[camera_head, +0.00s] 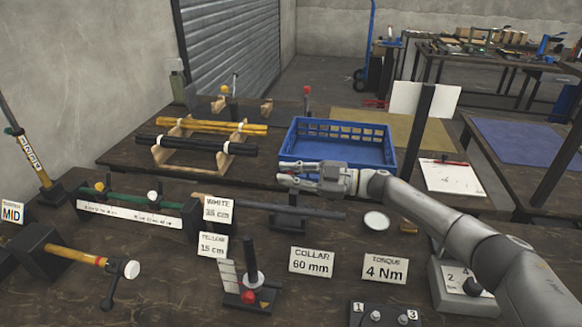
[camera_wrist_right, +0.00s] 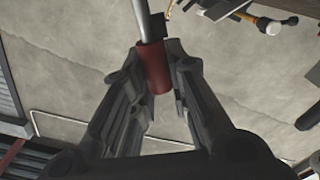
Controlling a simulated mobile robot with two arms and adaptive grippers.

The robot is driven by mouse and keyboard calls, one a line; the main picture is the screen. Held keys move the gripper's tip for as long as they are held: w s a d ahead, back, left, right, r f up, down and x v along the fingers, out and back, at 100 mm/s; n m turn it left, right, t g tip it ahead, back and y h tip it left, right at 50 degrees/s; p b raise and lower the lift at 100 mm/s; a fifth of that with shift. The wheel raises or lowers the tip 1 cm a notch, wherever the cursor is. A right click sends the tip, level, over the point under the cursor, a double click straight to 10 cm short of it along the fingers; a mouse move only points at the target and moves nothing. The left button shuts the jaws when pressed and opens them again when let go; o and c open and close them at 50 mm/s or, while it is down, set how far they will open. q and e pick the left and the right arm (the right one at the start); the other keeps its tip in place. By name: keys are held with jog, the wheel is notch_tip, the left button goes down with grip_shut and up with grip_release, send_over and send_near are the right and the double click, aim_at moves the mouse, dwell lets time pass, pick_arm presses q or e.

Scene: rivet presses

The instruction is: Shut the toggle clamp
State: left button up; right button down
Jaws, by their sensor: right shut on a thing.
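My right gripper (camera_head: 285,178) reaches in from the right in the head view, above the bench in front of the blue crate. In the right wrist view its fingers (camera_wrist_right: 158,75) are shut on a red handle grip (camera_wrist_right: 153,68) at the end of a silver bar (camera_wrist_right: 142,20). The grip looks like the toggle clamp's handle. The clamp's body cannot be made out in the head view. A dark rod (camera_head: 320,213) lies across a dark block (camera_head: 290,222) below the gripper. My left gripper is not in view.
A blue crate (camera_head: 340,128) stands behind my gripper. Dark and yellow tubes lie on a wooden rack (camera_head: 160,157) at left. Label cards (camera_head: 311,262) and a small upright post fixture (camera_head: 249,295) stand in front. A white disc (camera_head: 376,221) lies near my forearm.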

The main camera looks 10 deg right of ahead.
jog(key=shift+s+a+f+n, duration=0.1)
jog(key=shift+s+f+n, duration=0.2)
jog(key=shift+n, duration=0.2)
jog(key=c, duration=1.4)
grip_release()
jog(key=shift+o, duration=0.2)
jog(key=shift+r, duration=0.25)
notch_tip(320, 180, up, 10)
jog(key=shift+f, duration=0.25)
